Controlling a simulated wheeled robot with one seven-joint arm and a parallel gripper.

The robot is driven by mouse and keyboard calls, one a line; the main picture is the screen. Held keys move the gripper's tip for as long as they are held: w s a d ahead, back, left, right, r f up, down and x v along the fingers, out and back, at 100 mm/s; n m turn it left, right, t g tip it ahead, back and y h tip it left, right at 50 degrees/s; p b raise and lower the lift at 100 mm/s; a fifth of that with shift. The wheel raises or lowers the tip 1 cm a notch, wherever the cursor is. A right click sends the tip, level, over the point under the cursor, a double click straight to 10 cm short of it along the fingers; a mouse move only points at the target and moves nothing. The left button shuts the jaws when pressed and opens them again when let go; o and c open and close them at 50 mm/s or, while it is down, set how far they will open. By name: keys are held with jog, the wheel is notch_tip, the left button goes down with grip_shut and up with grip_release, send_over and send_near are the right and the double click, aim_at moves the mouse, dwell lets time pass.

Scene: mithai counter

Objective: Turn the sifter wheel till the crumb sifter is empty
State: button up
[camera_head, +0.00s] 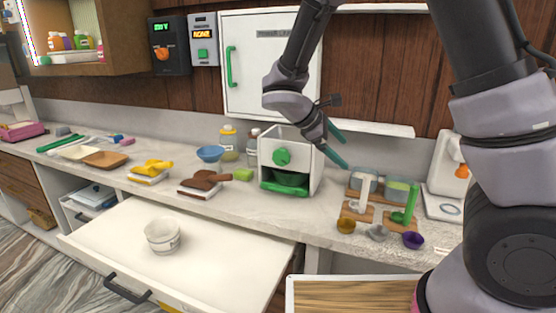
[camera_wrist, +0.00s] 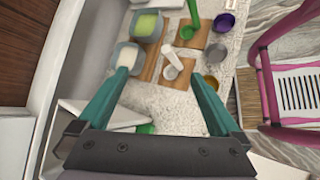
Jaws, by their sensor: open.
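The crumb sifter (camera_head: 312,160) is a white open-topped box standing on the counter in the head view. A round green wheel (camera_head: 282,156) is on its front face. The sifter's contents cannot be made out. My gripper (camera_head: 345,156) is open and empty, just right of the sifter's upper part, its teal fingers pointing right, away from the wheel. In the wrist view my gripper (camera_wrist: 160,76) spreads over the counter, with a white sifter edge (camera_wrist: 85,108) low at left.
An open drawer (camera_head: 215,235) holding a white tub (camera_head: 162,236) juts out in front.

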jog(key=w+a+f+n+t+h, duration=0.2)
jog(key=a+f+n+t, duration=0.4)
jog(key=a, duration=0.4)
jog(key=n+t+y, duration=0.3)
jog(key=n+t, duration=0.4)
jog(key=n, duration=0.2)
send_near(279, 157)
jog(key=x, duration=0.9)
jog(key=c, duration=1.3)
jog(key=shift+d+m, duration=0.1)
jog(key=shift+m, duration=0.2)
